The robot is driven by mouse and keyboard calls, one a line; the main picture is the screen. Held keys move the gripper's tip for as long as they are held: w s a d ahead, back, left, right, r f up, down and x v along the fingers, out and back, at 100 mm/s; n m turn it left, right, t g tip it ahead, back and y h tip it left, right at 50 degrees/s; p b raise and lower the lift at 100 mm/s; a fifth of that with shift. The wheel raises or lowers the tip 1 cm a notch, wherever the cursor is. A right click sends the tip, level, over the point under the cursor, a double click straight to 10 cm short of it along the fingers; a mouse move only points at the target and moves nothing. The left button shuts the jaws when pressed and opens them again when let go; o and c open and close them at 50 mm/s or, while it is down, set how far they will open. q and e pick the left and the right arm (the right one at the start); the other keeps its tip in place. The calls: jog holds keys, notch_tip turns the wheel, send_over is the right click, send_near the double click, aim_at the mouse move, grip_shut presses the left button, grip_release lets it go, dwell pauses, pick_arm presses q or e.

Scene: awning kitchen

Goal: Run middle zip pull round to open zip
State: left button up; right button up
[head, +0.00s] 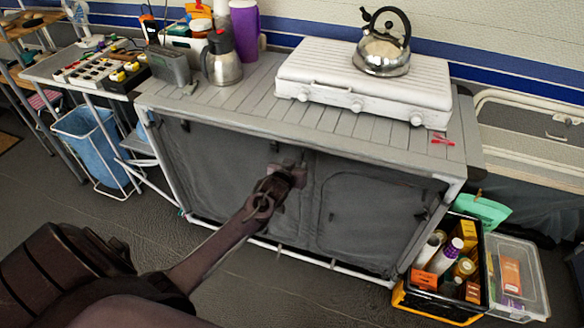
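The grey fabric front of the camping kitchen unit (225,185) hangs below a slatted top in a pale frame. An arched zip line (375,177) runs around the right-hand panel. My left gripper (291,172) is at the upper middle of the fabric front, close to or touching it, just left of that panel. The gripper covers the cloth there, and no middle zip pull can be made out. Its fingers are small and dark, so whether they are open or shut is unclear. My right gripper is not in view.
A white stove (365,87) with a steel kettle (383,50) stands on the unit (210,100). A red lighter-like item (442,141) lies at the right. A black crate of groceries (475,292) and a clear box (530,285) stand on the floor at lower right.

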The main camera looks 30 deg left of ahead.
pick_arm(q)
jog(key=shift+v, duration=2.25)
jog(key=shift+w, duration=0.1)
jog(key=s+d+f+m+g+h, duration=0.1)
jog(key=s+d+f+g, duration=0.1)
jog(key=s+f, duration=0.55)
jog(key=s+d+f+m+g, duration=0.15)
jog(key=s+f, duration=0.35)
jog(key=f, duration=0.6)
jog(key=s+d+f+g+h, duration=0.1)
jog(key=s+d+f+g, duration=0.15)
jog(key=s+f, duration=0.5)
jog(key=s+d+f+g, duration=0.2)
jog(key=s+f, duration=0.3)
jog(key=s, duration=0.4)
jog(key=s+d+f+m+g, duration=0.1)
jog(key=s+f, duration=0.4)
jog(key=s, duration=0.5)
jog(key=s+d+f+m+g+h, duration=0.1)
jog(key=s+d+f+g, duration=0.2)
jog(key=s, duration=0.7)
notch_tip(320, 180, down, 3)
jog(key=shift+d+r, duration=0.15)
jog(key=shift+d, duration=0.65)
jog(key=shift+s+m, duration=0.15)
jog(key=shift+m, duration=0.1)
